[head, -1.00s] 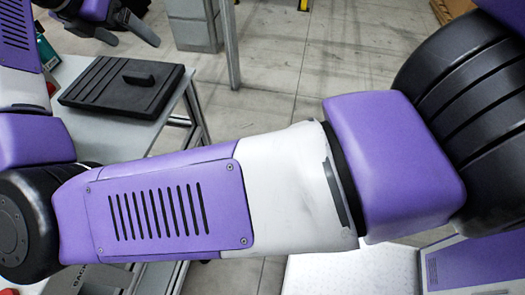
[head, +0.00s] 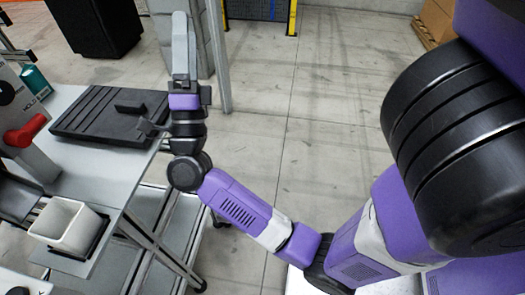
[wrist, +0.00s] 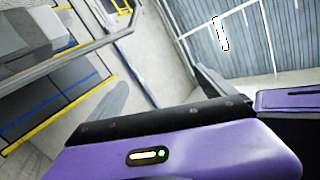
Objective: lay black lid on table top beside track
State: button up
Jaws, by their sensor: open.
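The black lid (head: 85,112) lies flat on the grey table top (head: 62,92) in the head view, ribs and raised handle up, close to the table's right edge. My gripper (head: 182,22) is right of the lid, beyond the table edge, its fingers pointing away from me. It is open and empty, apart from the lid. In the wrist view, the fingers (wrist: 160,90) show past the purple gripper body, with no lid between them. I cannot make out a track in either view.
A white square bin (head: 62,232) and a fixture with a red handle (head: 25,130) stand on the table's near left. A grey post (head: 218,60) stands behind my gripper.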

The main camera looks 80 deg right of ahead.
jog(key=s+a+f+n+t+y, duration=0.2)
jog(key=a+f+n+t+y, duration=0.45)
jog(key=n+t+y, duration=0.55)
jog(key=s+a+f+n+t+y, duration=0.2)
jog(key=a+f+n+t+y, duration=0.55)
jog(key=n, duration=0.95)
jog(key=s+a+f+n+g+y, duration=0.6)
jog(key=s+a+f+g+y, duration=0.2)
jog(key=s, duration=0.7)
jog(key=a+f+g, duration=0.2)
jog(key=a+f, duration=0.1)
jog(key=a, duration=0.1)
jog(key=shift+s+f+n, duration=0.3)
jog(key=shift+f+n, duration=0.05)
jog(key=shift+n, duration=0.05)
